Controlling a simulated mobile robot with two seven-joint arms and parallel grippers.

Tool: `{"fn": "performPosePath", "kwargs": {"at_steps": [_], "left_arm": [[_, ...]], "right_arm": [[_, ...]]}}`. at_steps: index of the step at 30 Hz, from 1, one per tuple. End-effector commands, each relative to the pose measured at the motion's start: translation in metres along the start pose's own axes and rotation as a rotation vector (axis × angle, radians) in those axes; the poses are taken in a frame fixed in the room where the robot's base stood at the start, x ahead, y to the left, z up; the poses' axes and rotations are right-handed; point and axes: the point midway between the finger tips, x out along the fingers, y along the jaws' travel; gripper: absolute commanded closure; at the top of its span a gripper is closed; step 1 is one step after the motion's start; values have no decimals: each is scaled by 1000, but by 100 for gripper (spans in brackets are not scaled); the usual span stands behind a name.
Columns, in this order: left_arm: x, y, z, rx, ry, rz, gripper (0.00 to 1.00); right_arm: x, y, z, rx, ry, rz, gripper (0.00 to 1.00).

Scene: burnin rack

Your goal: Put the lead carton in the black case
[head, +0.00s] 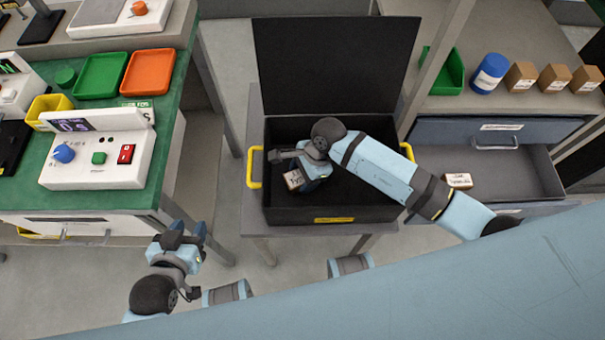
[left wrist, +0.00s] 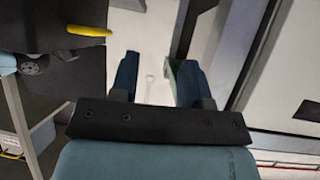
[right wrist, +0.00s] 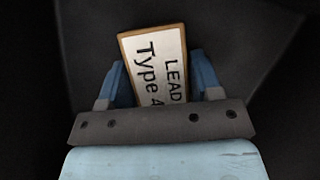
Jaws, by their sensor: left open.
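The lead carton (right wrist: 158,65) is a small brown box whose white label reads "LEAD Type 4". In the head view the lead carton (head: 295,180) is inside the open black case (head: 370,212), towards its left side. My right gripper (head: 296,166) reaches into the case. In the right wrist view the right gripper's (right wrist: 160,78) fingers stand on both sides of the carton, which sits slightly tilted between them. Whether they press on it is unclear. My left gripper (head: 178,236) is open and empty, left of the case, and also shows in the left wrist view (left wrist: 160,85).
The case has yellow handles (head: 254,167) and a raised lid (head: 335,62). An open drawer (head: 500,170) at right holds another carton (head: 457,181). Several cartons and a blue jar (head: 489,73) stand on the right bench. A green-topped bench (head: 168,100) with devices is at left.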

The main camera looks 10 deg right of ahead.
Motion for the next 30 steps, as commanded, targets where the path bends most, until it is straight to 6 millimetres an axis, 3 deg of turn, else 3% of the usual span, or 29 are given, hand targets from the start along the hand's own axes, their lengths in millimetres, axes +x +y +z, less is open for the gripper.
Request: {"fn": "performPosePath", "kwargs": {"at_steps": [1, 2, 14, 24, 30], "left_arm": [[0, 0, 0, 0, -1, 0, 57], [0, 0, 0, 0, -1, 0, 57], [0, 0, 2, 2, -8, -1, 57], [-2, -1, 2, 8, -22, -6, 57], [-4, -2, 0, 3, -22, -6, 57]], "right_arm": [[0, 0, 0, 0, 0, 0, 29], [0, 0, 0, 0, 0, 0, 22], [-10, -1, 1, 0, 0, -3, 22], [-80, -1, 1, -1, 2, -3, 22], [-111, -1, 1, 0, 2, -2, 22]]}}
